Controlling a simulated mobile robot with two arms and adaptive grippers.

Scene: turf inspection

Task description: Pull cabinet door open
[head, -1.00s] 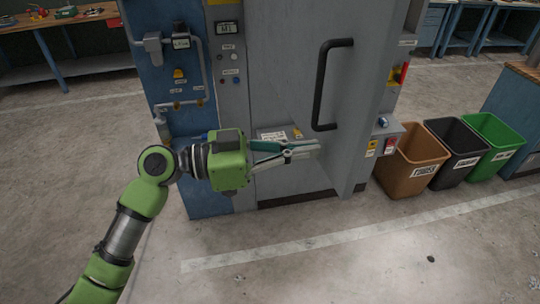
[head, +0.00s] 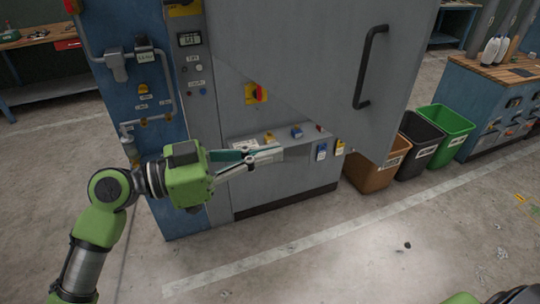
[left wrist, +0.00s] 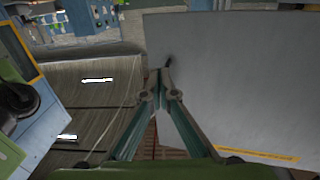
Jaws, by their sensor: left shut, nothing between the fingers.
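The grey cabinet (head: 275,195) stands in the middle of the head view. Its large grey door (head: 310,60) stands open, with its lower edge slanting across the cabinet front. The black handle (head: 371,67) is on the door's right part. My left gripper (head: 280,150) is shut and empty, left of and below the handle and clear of it, in front of the cabinet's lower part. In the left wrist view its closed fingertips (left wrist: 165,75) overlap the edge of a broad grey panel; I cannot tell whether they touch it. My right gripper is not in view.
A red and yellow switch (head: 257,93) is on the front beside the door. A ledge with small buttons sits below. Brown (head: 370,175), black (head: 420,145) and green (head: 445,135) bins stand to the right, near a workbench (head: 490,85).

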